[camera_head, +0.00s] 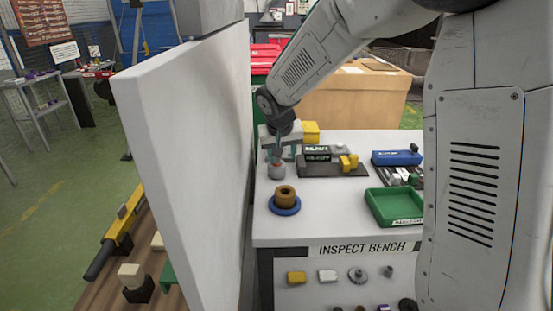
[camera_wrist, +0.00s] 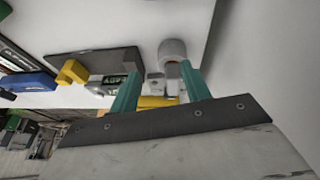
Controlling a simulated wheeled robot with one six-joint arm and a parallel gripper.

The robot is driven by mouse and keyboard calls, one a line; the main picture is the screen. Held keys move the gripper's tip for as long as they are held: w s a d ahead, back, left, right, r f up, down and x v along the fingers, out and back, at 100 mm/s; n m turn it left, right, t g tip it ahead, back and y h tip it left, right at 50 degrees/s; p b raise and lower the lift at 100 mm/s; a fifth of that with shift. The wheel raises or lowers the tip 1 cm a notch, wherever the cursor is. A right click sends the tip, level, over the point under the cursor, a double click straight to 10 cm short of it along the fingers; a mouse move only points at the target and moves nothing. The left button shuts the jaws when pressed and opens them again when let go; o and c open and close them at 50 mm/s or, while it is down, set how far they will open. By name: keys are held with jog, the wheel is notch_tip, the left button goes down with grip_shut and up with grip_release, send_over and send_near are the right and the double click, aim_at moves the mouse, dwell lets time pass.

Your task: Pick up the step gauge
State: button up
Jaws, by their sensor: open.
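My gripper (camera_head: 280,152) is open above the back left of the inspect bench (camera_head: 330,228). In the wrist view its two teal fingers (camera_wrist: 160,86) stand apart. Small pale grey blocks at different heights (camera_wrist: 155,84) show between them, looking like the step gauge, though I cannot be sure. In the head view the gripper hides them. A pale round cup (camera_head: 277,172) with an orange top stands just in front of the gripper, and shows beyond the right finger in the wrist view (camera_wrist: 172,50). I cannot tell whether the fingers touch anything.
A dark plate (camera_head: 325,172) with labelled blocks and a yellow block (camera_head: 348,162) lies right of the gripper. A yellow box (camera_head: 311,131) is behind. A brown ring on a blue disc (camera_head: 285,199), a green tray (camera_head: 394,207) and a white panel (camera_head: 190,150) at left stand nearby.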

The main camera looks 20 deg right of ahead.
aim_at(277, 162)
jog(key=shift+m+t, duration=0.7)
jog(key=shift+t, duration=0.2)
jog(key=w+f, duration=0.1)
jog(key=w, duration=0.1)
jog(key=w+f, duration=0.2)
jog(key=w, duration=0.1)
jog(key=w+d+f, duration=0.1)
jog(key=w, duration=0.1)
jog(key=shift+w+f, duration=0.15)
jog(key=shift+f, duration=0.05)
jog(key=shift+c, duration=0.4)
grip_shut()
